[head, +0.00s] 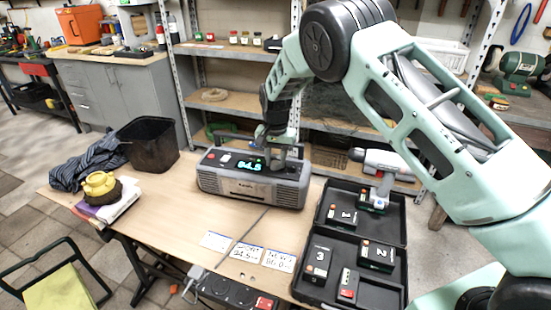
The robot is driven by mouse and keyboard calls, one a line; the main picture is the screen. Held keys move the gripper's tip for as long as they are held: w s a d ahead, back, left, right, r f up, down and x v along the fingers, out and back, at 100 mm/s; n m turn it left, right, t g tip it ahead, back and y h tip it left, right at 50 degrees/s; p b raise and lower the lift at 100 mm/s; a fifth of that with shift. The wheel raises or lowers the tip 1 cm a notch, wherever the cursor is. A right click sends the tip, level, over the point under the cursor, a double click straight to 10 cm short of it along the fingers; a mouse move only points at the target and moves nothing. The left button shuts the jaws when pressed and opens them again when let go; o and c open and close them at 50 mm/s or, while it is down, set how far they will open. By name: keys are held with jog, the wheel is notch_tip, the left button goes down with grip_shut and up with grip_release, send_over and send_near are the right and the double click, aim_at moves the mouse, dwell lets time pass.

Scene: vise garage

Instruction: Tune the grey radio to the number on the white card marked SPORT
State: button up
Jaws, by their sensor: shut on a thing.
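The grey radio (235,184) stands upright on the wooden table, with a lit green display (250,164) that seems to read 84.5 or 94.5; the first digit is unclear. My gripper (282,164) is at the radio's top right, shut on what seems to be its tuning knob, which the fingers hide. Three white cards lie flat in front of the radio: a left card (215,241), a middle card (246,252) and a right card (279,260). Their writing is too small to tell surely which is marked SPORT; the middle number looks like 94.5 or 24.5.
An open black case (325,283) with numbered battery packs and a drill (383,162) is to the right. A black bin (148,142), a dark cloth (90,162) and a yellow object (101,187) are on the left. A dark rod (243,236) lies near the cards.

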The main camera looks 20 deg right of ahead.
aim_at(276, 163)
jog(key=shift+r+m, duration=0.1)
jog(key=shift+m, duration=0.4)
jog(key=o, duration=1)
notch_tip(276, 163, up, 17)
jog(key=shift+r+b, duration=0.15)
jog(key=shift+b, duration=0.65)
jog(key=s+a+n+y, duration=0.1)
jog(key=s+a+n, duration=0.2)
jog(key=s, duration=0.7)
jog(key=s+a+r+n, duration=0.1)
jog(key=s+a+n, duration=0.3)
jog(key=s, duration=0.7)
jog(key=s+a+n+y, duration=0.1)
jog(key=s+a+n, duration=0.2)
jog(key=s, duration=0.7)
jog(key=s+d+f+n, duration=0.1)
jog(key=s, duration=0.3)
jog(key=s+d+f+n+h, duration=0.1)
jog(key=s+n, duration=0.1)
jog(key=s, duration=0.2)
jog(key=s+d+f+n, duration=0.1)
jog(key=s, duration=0.3)
jog(key=shift+s+d+n, duration=0.15)
jog(key=shift+d+n, duration=0.15)
jog(key=shift+d, duration=0.1)
